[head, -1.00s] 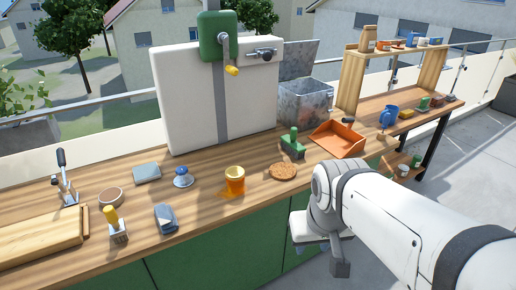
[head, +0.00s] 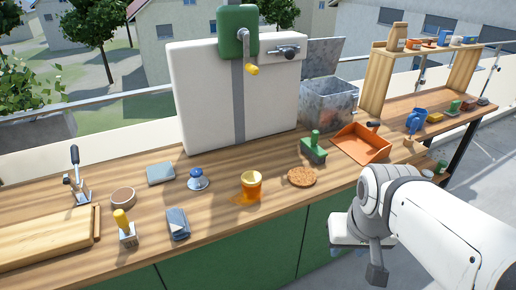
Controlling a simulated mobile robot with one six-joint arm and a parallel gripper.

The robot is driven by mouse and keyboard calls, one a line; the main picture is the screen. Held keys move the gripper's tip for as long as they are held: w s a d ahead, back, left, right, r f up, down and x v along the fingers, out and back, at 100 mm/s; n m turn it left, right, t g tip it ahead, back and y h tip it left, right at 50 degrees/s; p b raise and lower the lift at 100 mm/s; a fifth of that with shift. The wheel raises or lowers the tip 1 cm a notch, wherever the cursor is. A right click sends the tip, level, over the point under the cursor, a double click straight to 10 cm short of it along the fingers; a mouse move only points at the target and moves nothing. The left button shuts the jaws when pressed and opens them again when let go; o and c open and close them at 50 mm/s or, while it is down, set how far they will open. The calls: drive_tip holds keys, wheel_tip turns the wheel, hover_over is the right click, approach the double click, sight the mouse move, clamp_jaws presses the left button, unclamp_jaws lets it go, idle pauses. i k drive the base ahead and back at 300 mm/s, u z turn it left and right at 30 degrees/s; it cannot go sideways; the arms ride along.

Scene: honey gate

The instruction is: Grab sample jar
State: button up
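An orange-yellow jar (head: 251,185), likely the sample jar, stands upright on the wooden counter (head: 100,184), with an amber spill at its base. My arm comes in from the lower right, in front of the counter and well to the right of the jar. A grey part hangs at its low end; I cannot tell whether this is my gripper, and no fingers show clearly. Nothing touches the jar.
A round brown disc (head: 301,177) and a green-handled tool (head: 313,149) are right of the jar. A blue-knobbed item (head: 198,180) and a grey-blue block (head: 178,224) are left. A white panel (head: 205,100) stands behind. Counter in front of the jar is clear.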

sight(250, 184)
drive_tip(key=i, duration=0.85)
drive_tip(key=z, duration=0.05)
